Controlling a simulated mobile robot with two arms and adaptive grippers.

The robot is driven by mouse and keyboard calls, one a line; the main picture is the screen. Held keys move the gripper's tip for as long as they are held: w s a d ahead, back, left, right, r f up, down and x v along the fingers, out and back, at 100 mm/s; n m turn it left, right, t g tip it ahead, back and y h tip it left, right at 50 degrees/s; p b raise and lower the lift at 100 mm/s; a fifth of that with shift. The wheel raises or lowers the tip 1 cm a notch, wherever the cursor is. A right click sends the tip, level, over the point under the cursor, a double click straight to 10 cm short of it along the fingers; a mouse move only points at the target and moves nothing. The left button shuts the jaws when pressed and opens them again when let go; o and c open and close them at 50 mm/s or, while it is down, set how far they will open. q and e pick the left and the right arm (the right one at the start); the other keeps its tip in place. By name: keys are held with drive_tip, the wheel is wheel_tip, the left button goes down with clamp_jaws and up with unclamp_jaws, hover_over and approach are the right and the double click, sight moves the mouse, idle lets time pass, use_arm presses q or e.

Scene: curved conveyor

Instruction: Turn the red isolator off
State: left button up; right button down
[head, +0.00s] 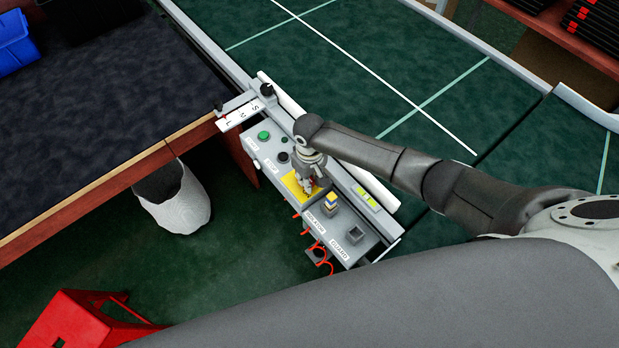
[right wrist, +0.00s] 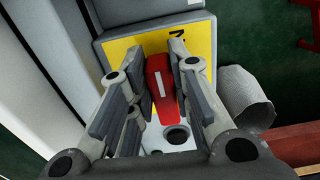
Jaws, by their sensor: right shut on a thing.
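The red isolator (right wrist: 162,92) is a red handle with a white stripe, on a yellow plate (right wrist: 124,50) in the right wrist view. Its stripe runs roughly up and down in that picture. My right gripper (right wrist: 160,72) has its two fingers on either side of the handle, shut on it. In the head view my right gripper (head: 308,186) reaches down to the yellow plate (head: 291,186) on the grey control box (head: 346,224) and hides most of the handle. My left gripper is not in view.
The box also carries a green button (head: 264,135), a dark knob (head: 283,157) and a yellow and blue piece (head: 331,201). Red cables (head: 320,256) hang off its front edge. A green conveyor lies behind; a dark table (head: 90,130) and white bin (head: 180,205) are left.

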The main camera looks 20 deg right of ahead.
drive_tip(key=shift+n, duration=0.3)
drive_tip(key=shift+w+d+n+p, duration=0.1)
drive_tip(key=shift+d+n+p, duration=0.1)
drive_tip(key=shift+n, duration=0.4)
drive_tip(key=shift+w+d+n+p, duration=0.1)
drive_tip(key=shift+n+p, duration=0.05)
drive_tip(key=shift+n, duration=0.45)
drive_tip(key=n, duration=0.2)
drive_tip(key=shift+w+d+n, duration=0.1)
drive_tip(key=shift+d+n, duration=0.05)
drive_tip(key=shift+n, duration=0.25)
drive_tip(key=n, duration=0.2)
drive_tip(key=shift+w+d+n, duration=0.1)
drive_tip(key=shift+w+n, duration=0.15)
drive_tip(key=shift+n, duration=0.15)
drive_tip(key=n, duration=0.4)
drive_tip(key=shift+w+d+f+b, duration=0.1)
drive_tip(key=shift+w+b, duration=0.3)
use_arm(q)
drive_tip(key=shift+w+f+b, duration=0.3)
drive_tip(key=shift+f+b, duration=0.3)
use_arm(e)
drive_tip(key=n, duration=0.5)
drive_tip(key=shift+w, duration=0.4)
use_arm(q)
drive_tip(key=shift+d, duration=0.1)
use_arm(e)
drive_tip(key=shift+n, duration=0.3)
drive_tip(key=c, duration=1.3)
unclamp_jaws()
